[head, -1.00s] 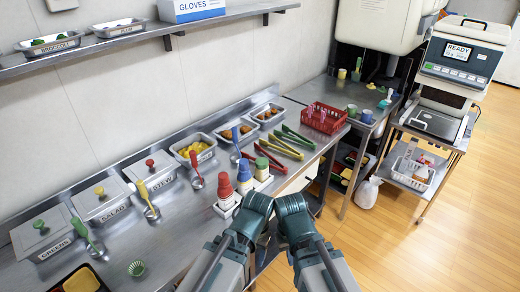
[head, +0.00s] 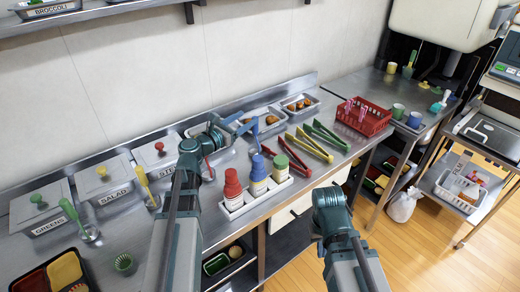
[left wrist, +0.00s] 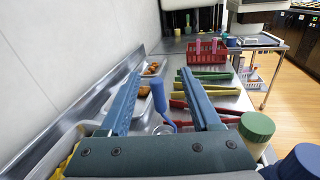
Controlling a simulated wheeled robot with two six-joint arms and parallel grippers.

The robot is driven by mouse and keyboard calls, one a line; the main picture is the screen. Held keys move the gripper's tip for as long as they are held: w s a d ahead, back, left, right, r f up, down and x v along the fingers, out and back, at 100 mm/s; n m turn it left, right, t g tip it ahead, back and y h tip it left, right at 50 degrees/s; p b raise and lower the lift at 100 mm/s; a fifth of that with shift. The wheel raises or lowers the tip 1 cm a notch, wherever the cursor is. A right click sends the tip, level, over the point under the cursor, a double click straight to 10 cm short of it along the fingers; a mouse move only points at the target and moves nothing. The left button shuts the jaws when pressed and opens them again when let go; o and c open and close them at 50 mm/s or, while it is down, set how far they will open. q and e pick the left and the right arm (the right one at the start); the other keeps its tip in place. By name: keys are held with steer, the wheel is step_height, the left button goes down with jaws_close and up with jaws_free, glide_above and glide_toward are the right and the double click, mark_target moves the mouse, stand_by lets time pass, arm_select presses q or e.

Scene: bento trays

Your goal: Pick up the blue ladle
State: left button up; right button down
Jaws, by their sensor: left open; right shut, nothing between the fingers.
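The blue ladle (head: 254,128) stands at the back of the steel counter, its handle upright and tilted. In the left wrist view its blue handle (left wrist: 158,96) shows between the two open fingers, ahead of the palm, with its bowl low and partly hidden. My left gripper (head: 234,125) reaches over the counter, open and empty, just left of the ladle; its fingers also show in the left wrist view (left wrist: 160,76). I cannot tell if they touch the handle. My right gripper (head: 328,192) is shut and empty in front of the counter's edge, far from the ladle.
Squeeze bottles (head: 258,170) in a white holder stand right of my left forearm. Red, yellow and green tongs (head: 312,144) lie to the right, with a red basket (head: 362,118) beyond. Lidded bins (head: 104,184) and other ladles are at left. A shelf (head: 100,18) hangs above.

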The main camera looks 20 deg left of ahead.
arm_select(q)
steer(key=a+n, duration=0.1)
steer(key=b, duration=0.8)
glide_toward(255, 132)
steer(key=x, duration=0.3)
steer(key=shift+w+d+r, duration=0.1)
steer(key=shift+w+r, duration=0.15)
steer(key=shift+w, duration=0.2)
steer(key=shift+w+d+r, duration=0.1)
steer(key=shift+w+r, duration=0.15)
steer(key=shift+w, duration=0.25)
steer(key=x, duration=0.6)
steer(key=shift+w, duration=0.1)
jaws_close()
